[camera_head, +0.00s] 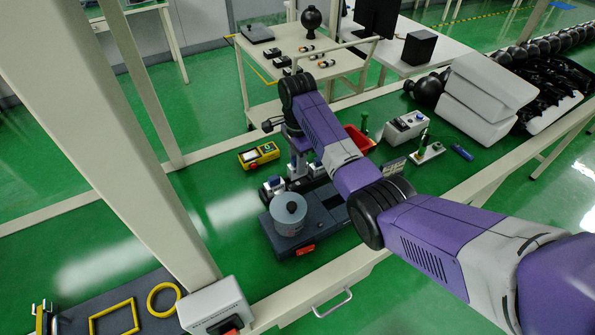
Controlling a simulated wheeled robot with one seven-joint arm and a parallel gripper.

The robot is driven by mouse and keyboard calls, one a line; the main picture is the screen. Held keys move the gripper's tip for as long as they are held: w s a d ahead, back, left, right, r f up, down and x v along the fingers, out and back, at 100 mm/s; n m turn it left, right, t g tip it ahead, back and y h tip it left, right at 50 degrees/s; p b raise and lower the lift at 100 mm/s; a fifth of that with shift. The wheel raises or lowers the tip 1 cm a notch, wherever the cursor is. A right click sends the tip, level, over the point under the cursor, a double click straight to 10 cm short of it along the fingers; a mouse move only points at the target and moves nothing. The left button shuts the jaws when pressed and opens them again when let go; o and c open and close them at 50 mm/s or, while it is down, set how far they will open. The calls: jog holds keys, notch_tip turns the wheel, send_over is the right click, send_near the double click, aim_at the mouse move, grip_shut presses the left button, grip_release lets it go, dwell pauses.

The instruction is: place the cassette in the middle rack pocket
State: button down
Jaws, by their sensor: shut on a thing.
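My gripper (298,166) points down at the end of my purple and white arm, just behind a dark grey bench unit (325,212) with a grey cylinder (288,212) on it. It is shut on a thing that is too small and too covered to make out. I cannot pick out the cassette for certain. I cannot tell which thing is the rack, so its middle pocket is not discernible. Small blue and white parts (273,184) sit beside the gripper, at the unit's back edge.
A yellow device (259,155) lies left of my gripper. A yellow frame (134,316) and yellow ring (177,293) lie front left.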

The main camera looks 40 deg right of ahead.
jog(key=shift+f, duration=1.95)
jog(key=shift+f, duration=0.15)
jog(key=c, duration=1.1)
grip_release()
jog(key=shift+c, duration=0.2)
notch_tip(320, 180, up, 12)
jog(key=shift+r+b, duration=0.15)
jog(key=shift+b, duration=0.2)
